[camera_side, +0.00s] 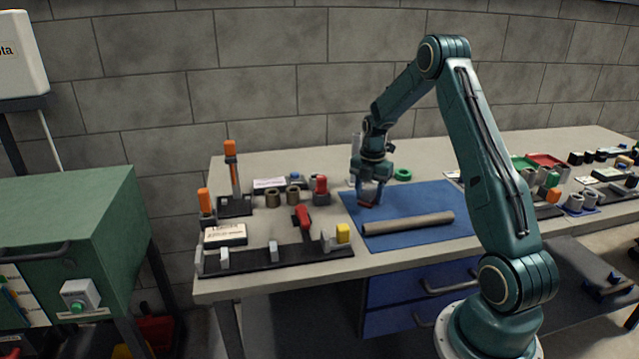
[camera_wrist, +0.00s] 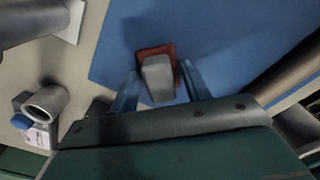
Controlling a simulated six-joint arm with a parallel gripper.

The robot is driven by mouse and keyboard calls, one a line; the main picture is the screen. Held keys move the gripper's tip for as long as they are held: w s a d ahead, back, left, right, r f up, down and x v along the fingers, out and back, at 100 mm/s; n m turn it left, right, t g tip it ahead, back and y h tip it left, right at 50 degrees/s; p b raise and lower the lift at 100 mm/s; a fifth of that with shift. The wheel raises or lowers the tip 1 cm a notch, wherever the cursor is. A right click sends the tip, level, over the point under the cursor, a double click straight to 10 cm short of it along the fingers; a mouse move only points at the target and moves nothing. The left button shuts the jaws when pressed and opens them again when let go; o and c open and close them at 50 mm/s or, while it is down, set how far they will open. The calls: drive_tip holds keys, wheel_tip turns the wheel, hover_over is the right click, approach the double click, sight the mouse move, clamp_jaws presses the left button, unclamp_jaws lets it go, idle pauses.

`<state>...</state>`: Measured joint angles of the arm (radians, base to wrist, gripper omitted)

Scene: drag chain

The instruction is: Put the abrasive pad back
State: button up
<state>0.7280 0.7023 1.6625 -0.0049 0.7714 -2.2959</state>
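The abrasive pad, a small red-brown pad (camera_wrist: 157,52) with a pale grey block-shaped grip (camera_wrist: 157,78), is at the blue mat (camera_wrist: 230,35). In the side view it is a small red patch (camera_side: 368,196) near the mat's back-left corner, partly covered by my gripper. My gripper (camera_wrist: 159,72) points down with one finger on each side of the pad's grip. Gaps show between the fingers and the grip, so it looks open around it. Whether the fingertips touch the pad's edges is hard to see.
A grey-brown tube (camera_side: 408,224) lies across the front of the mat. A green ring (camera_side: 403,174) is just behind. To the left are a black rack (camera_side: 270,258), a red-topped piece (camera_side: 320,188) and orange-handled tools (camera_side: 231,160). The right part of the mat is bare.

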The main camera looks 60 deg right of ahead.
sight(369, 191)
drive_tip(key=shift+o, duration=1.1)
wheel_tip(369, 191, up, 12)
drive_tip(key=shift+r, duration=0.15)
drive_tip(key=shift+a, duration=0.1)
